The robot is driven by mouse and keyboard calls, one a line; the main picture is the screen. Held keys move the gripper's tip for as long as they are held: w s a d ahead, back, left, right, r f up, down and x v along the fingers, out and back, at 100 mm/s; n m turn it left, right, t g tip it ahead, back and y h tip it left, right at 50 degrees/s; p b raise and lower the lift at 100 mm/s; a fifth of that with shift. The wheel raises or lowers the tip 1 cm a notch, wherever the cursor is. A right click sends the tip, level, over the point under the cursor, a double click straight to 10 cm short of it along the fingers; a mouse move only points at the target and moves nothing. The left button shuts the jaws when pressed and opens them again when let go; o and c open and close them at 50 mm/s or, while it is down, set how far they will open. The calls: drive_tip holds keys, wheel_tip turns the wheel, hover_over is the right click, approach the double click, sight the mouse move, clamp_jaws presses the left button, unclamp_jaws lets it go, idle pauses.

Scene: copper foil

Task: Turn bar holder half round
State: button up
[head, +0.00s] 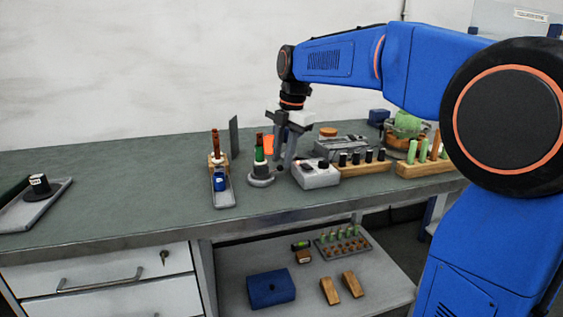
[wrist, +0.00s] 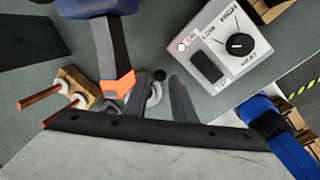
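The likely bar holder is a wooden block (head: 218,160) with an upright copper-coloured bar (head: 216,142), left of my gripper in the head view. In the wrist view a wooden block (wrist: 70,84) with two copper bars (wrist: 40,97) shows at the left; the bars carry white collars. My gripper (head: 285,158) points down over the bench, right of that block and apart from it. Its two fingers stand apart with nothing clearly held between them, also in the wrist view (wrist: 162,95). The fingers hide part of the bench below.
A grey control box (head: 318,176) with a dial stands close right of my gripper. A round grey base (head: 262,181) with a green-and-copper upright is close left. A tray (head: 222,198) holds a blue jar. Wooden racks (head: 365,167) stand farther right. The bench's left middle is clear.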

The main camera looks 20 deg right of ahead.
drive_tip(key=shift+w+a+f, duration=0.1)
drive_tip(key=shift+w+f, duration=0.1)
drive_tip(key=shift+f, duration=0.85)
clamp_jaws()
